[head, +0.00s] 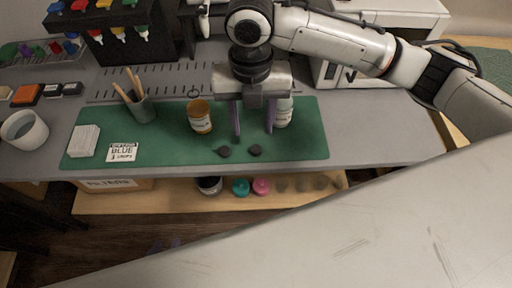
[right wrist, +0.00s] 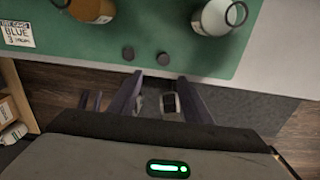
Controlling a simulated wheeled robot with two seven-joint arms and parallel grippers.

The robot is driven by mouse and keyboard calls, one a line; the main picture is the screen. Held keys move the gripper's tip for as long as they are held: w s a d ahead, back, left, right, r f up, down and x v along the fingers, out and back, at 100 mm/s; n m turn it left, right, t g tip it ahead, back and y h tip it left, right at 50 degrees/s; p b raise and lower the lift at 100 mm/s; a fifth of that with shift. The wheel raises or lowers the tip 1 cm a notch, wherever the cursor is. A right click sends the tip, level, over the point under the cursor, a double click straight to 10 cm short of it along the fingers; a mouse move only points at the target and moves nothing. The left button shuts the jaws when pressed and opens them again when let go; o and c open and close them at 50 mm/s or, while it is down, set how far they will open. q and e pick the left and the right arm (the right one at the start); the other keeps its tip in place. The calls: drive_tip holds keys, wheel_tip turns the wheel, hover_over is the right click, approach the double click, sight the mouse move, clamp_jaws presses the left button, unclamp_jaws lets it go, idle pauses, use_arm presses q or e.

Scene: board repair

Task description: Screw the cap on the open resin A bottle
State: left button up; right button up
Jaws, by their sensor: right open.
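An amber bottle with a pale label (head: 200,117) stands on the green mat (head: 310,148). A whitish bottle (head: 284,112) stands to its right, partly behind my right gripper. In the right wrist view the whitish bottle (right wrist: 212,17) shows a round mouth with no cap on it. The label lettering is too small to read. Two small dark caps, a left one (head: 224,151) and a right one (head: 255,150), lie near the mat's front edge. My right gripper (head: 253,132) is open and empty, above the mat near the caps.
A pen cup (head: 143,108), a white stack (head: 84,141) and a "BLUE" card (head: 122,152) occupy the mat's left. A white cup (head: 24,130) stands further left. A lower shelf (head: 130,203) holds a teal (head: 240,187) and a pink round item (head: 262,187).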

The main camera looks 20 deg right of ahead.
drive_tip(key=shift+f, duration=0.1)
hover_over(256, 149)
drive_tip(key=shift+s+a+f, duration=0.1)
drive_tip(key=shift+a+f, duration=0.05)
drive_tip(key=shift+f, duration=0.65)
drive_tip(key=shift+s+a+f, duration=0.1)
drive_tip(key=shift+a+f, duration=0.05)
drive_tip(key=shift+f, duration=0.7)
drive_tip(key=shift+s+a+f, duration=0.1)
drive_tip(key=shift+a+f, duration=0.05)
drive_tip(key=shift+f, duration=0.65)
drive_tip(key=shift+w+d+f, duration=0.1)
drive_tip(key=shift+d+f, duration=0.05)
drive_tip(key=shift+f, duration=0.75)
drive_tip(key=shift+w+d+f, duration=0.1)
drive_tip(key=shift+d+f, duration=0.05)
drive_tip(key=shift+f, duration=0.7)
drive_tip(key=shift+w+d+f, duration=0.1)
drive_tip(key=shift+d+f, duration=0.05)
drive_tip(key=shift+f, duration=0.75)
drive_tip(key=c, duration=1.1)
